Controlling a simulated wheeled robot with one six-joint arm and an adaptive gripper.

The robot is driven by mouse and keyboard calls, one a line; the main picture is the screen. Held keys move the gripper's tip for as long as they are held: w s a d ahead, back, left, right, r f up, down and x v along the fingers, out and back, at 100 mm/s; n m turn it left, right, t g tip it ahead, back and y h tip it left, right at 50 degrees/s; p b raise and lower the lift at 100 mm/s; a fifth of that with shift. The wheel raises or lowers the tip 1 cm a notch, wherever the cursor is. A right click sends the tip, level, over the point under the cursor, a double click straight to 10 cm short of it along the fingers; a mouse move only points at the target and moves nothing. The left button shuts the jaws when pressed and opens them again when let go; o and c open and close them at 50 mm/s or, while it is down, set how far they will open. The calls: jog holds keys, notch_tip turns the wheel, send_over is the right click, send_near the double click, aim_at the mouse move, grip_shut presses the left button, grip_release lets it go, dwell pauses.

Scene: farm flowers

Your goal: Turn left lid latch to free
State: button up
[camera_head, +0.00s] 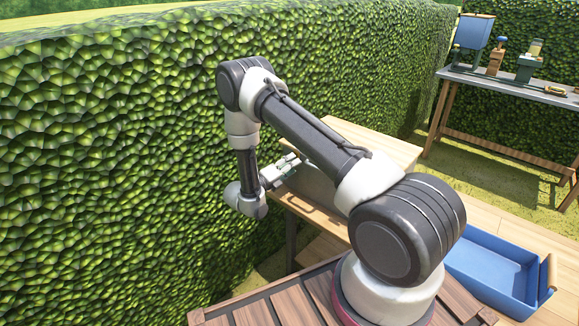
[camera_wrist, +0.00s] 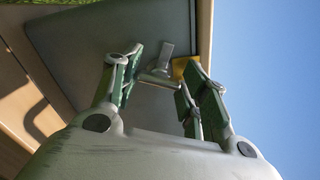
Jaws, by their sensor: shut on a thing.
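The grey metal lid latch (camera_wrist: 165,53) sits on the grey front panel (camera_wrist: 100,40) of a box, close under the wooden lid edge (camera_wrist: 205,35). It has a bar and a crosspiece, and a yellow patch (camera_wrist: 183,67) is beside it. My gripper (camera_wrist: 161,77) has its two green fingers on either side of the latch's crosspiece and is shut on it. In the head view my gripper (camera_head: 281,171) reaches the left part of the box's grey front (camera_head: 312,187). The latch is too small to make out there, and my arm hides part of the box.
The box has a pale wooden lid (camera_head: 375,142) and stands on a wooden table (camera_head: 310,212). A tall hedge (camera_head: 110,150) runs close along the left. A blue tray (camera_head: 495,268) lies at the lower right. A workbench (camera_head: 515,88) with tools stands at the back right.

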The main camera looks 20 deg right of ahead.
jog(key=n, duration=0.4)
jog(key=shift+f+n, duration=0.1)
jog(key=shift+n, duration=0.3)
dwell(0.4)
jog(key=o, duration=1)
jog(key=shift+o, duration=0.2)
jog(key=v, duration=1.2)
jog(key=shift+f, duration=0.1)
